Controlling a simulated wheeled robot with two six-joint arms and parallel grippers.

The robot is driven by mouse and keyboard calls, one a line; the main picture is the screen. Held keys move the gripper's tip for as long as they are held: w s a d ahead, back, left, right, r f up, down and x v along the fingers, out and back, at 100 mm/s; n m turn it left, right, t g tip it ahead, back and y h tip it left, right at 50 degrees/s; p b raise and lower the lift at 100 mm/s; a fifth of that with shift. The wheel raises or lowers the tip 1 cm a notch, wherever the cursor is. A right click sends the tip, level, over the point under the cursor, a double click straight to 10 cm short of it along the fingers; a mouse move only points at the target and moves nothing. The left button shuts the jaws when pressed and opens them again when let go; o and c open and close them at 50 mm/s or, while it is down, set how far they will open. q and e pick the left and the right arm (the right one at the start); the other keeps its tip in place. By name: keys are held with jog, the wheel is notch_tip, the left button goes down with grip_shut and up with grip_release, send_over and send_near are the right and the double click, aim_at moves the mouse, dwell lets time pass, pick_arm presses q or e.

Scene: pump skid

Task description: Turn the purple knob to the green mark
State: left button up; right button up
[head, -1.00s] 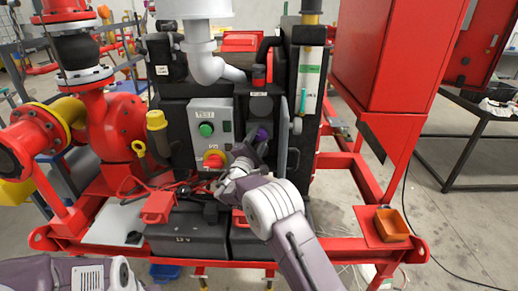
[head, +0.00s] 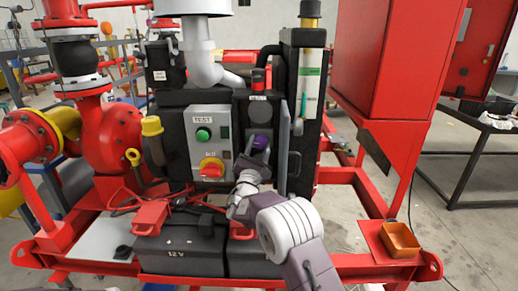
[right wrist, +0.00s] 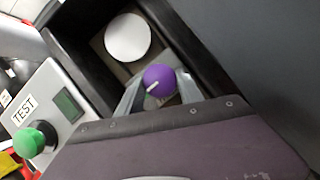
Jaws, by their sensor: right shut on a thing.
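The purple knob (head: 261,142) sits in a dark recess of the black panel, to the right of the grey TEST box. It also shows in the right wrist view (right wrist: 160,75), with a white pointer line toward the lower left of the picture. My right gripper (head: 256,156) is shut on it; in the right wrist view its fingers (right wrist: 158,92) lie on either side of the knob. My left gripper is not in view.
The grey TEST box (head: 194,158) carries a green button (head: 203,135) and a red-yellow switch (head: 211,168). A grey door panel (head: 282,145) stands open just right of the recess. A pale round disc (right wrist: 127,37) is above the knob. Black batteries (head: 180,252) sit below.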

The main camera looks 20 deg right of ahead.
jog(key=shift+f, duration=0.25)
jog(key=o, duration=1.1)
jog(key=shift+o, duration=1.4)
jog(key=shift+r, duration=0.15)
jog(key=v, duration=0.9)
jog(key=shift+s, duration=0.1)
